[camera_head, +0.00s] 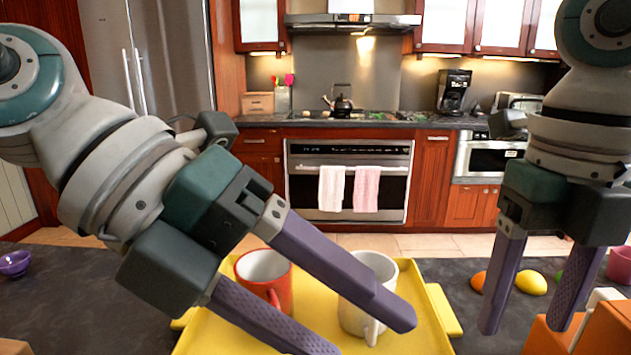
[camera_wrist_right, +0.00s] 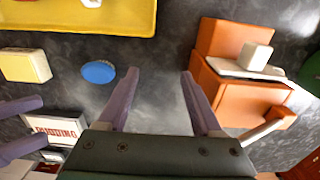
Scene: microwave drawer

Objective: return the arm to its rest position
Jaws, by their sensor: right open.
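My right gripper (camera_head: 521,326) hangs pointing down at the right of the head view, over the dark counter, with its fingers apart. In the right wrist view its fingers (camera_wrist_right: 156,74) are also apart, with only countertop between them. My left gripper (camera_head: 366,335) reaches in from the left over the yellow tray (camera_head: 437,312). Its two purple fingers are spread and pass in front of the red mug (camera_head: 263,267) and the white mug (camera_head: 375,264). I cannot tell whether they touch the mugs.
An orange box-like object (camera_head: 604,331) stands right of my right gripper; it also shows in the wrist view (camera_wrist_right: 235,100). The wrist view shows a blue oval item (camera_wrist_right: 98,72), a yellow block (camera_wrist_right: 25,65) and a pudding box (camera_wrist_right: 55,129). A purple bowl (camera_head: 15,263) sits far left.

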